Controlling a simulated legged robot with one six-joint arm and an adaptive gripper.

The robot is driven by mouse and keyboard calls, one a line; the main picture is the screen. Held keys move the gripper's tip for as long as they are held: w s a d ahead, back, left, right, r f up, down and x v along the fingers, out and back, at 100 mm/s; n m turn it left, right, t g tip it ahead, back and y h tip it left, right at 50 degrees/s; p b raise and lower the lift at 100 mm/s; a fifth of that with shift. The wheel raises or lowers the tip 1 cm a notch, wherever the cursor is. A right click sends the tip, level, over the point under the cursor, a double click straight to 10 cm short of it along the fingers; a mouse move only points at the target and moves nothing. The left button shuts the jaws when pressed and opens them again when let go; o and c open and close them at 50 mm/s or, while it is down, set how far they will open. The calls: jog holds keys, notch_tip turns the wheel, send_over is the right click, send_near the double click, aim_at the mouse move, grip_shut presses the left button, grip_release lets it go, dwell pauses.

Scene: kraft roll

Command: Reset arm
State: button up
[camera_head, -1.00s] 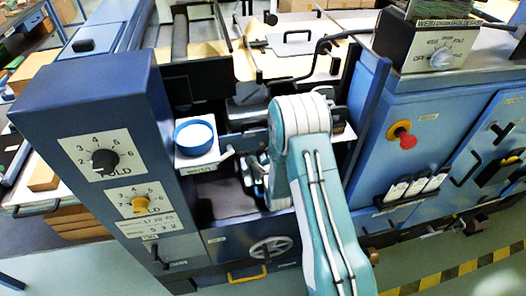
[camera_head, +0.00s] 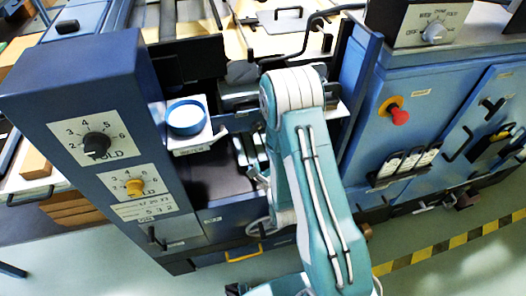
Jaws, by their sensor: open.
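My teal arm (camera_head: 315,200) rises from the bottom of the view to a white-banded joint (camera_head: 293,90) in front of the machine's central opening. Another part of the arm folds down behind it, mostly hidden. I cannot make out my gripper's fingers; the arm covers that area. Nothing is seen held.
A blue dial column (camera_head: 95,150) stands left. A round white-and-blue dish (camera_head: 186,118) sits on a small white shelf beside it. A blue cabinet with a red knob (camera_head: 398,116) stands right. A black handle bar (camera_head: 310,22) crosses above. Striped floor tape (camera_head: 450,246) lies bottom right.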

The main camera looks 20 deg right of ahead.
dwell(0.4)
jog(key=shift+w+r, duration=0.2)
notch_tip(320, 180, up, 16)
jog(key=s+n+g, duration=0.1)
jog(key=n+g, duration=0.5)
jog(key=n, duration=0.8)
jog(key=s+r+n+g, duration=0.3)
jog(key=s+r+n, duration=0.2)
jog(key=s, duration=0.6)
jog(key=s+r+n+g, duration=0.3)
jog(key=s+r+n, duration=0.2)
jog(key=s+n, duration=0.3)
jog(key=s, duration=0.4)
jog(key=shift+s+r, duration=0.15)
